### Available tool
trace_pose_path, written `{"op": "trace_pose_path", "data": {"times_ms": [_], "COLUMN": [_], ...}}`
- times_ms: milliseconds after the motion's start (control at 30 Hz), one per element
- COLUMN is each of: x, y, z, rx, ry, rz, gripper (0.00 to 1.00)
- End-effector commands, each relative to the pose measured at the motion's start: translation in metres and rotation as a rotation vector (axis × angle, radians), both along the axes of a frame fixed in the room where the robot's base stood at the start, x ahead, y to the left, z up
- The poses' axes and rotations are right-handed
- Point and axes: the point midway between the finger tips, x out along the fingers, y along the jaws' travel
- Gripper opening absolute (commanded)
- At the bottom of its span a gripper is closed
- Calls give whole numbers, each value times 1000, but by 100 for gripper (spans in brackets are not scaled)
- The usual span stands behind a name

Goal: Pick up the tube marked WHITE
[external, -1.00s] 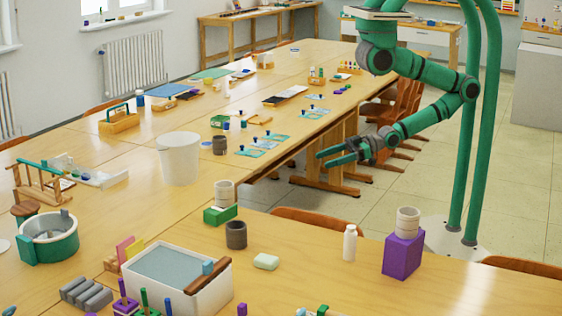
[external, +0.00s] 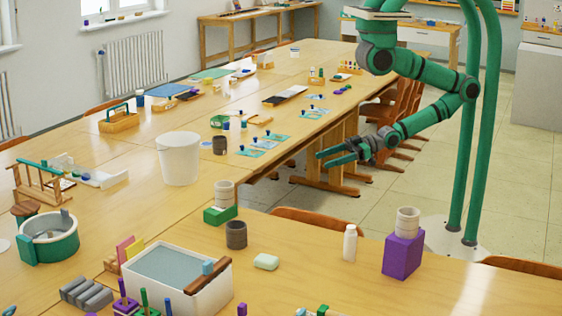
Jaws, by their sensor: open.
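My gripper (external: 322,159) is open and empty. It reaches out to the left over the gap between the tables, and its two green fingers lie apart. I cannot read the word WHITE on anything in this view, so I cannot tell which thing is the marked tube. A small white bottle (external: 349,243) stands upright on the near table, below and to the right of my gripper in the picture. Several small blue-capped things stand on light blue cards (external: 278,140) on the long table, to the left of my gripper.
A purple block (external: 402,256) bears a pale stacked cylinder (external: 408,221). A white bucket (external: 179,159), a dark cup (external: 236,235), a green block (external: 219,215) and a white basin (external: 180,268) stand on the tables. Wooden chairs (external: 305,218) sit in the gap.

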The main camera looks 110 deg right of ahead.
Motion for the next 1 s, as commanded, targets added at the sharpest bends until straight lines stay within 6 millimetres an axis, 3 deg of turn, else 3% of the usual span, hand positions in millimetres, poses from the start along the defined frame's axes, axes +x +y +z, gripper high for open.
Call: {"op": "trace_pose_path", "data": {"times_ms": [400, 500, 767, 867, 1000], "x": [0, 0, 0, 6, 31], "y": [0, 0, 0, 1, 7], "z": [0, 0, 0, -4, -19], "rx": [0, 0, 0, -6, -26], "ry": [0, 0, 0, 4, 27], "rz": [0, 0, 1, 12, 60], "gripper": [66, 51, 51, 51, 51]}}
